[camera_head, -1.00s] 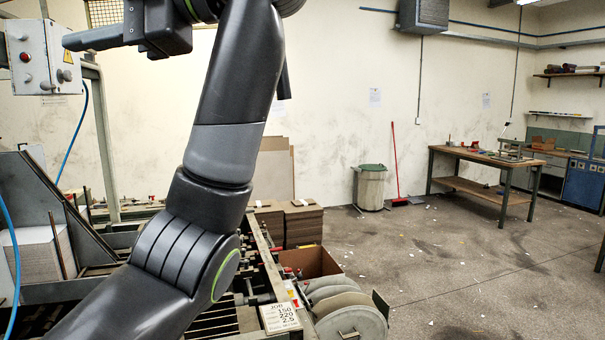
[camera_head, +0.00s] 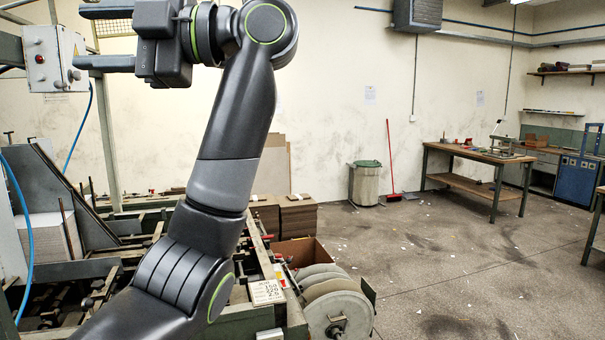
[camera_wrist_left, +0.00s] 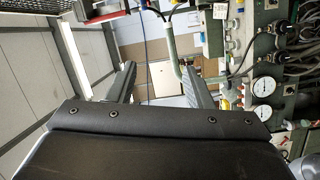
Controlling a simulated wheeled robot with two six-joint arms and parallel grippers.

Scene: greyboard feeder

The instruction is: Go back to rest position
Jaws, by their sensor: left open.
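My left gripper (camera_head: 90,36) is at the upper left of the head view, at the end of my raised left arm. It points left, and its two fingers are spread apart with nothing between them. In the left wrist view the same gripper (camera_wrist_left: 160,88) shows a finger on each side of an empty gap. My right gripper is in neither view.
The feeder machine (camera_head: 270,318) stands at the lower left, partly hidden behind my left arm. A control box (camera_head: 55,60) is just left of the gripper. Board stacks (camera_head: 297,218), a bin (camera_head: 365,185) and a workbench (camera_head: 478,155) stand further back. Floor at right is mostly clear.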

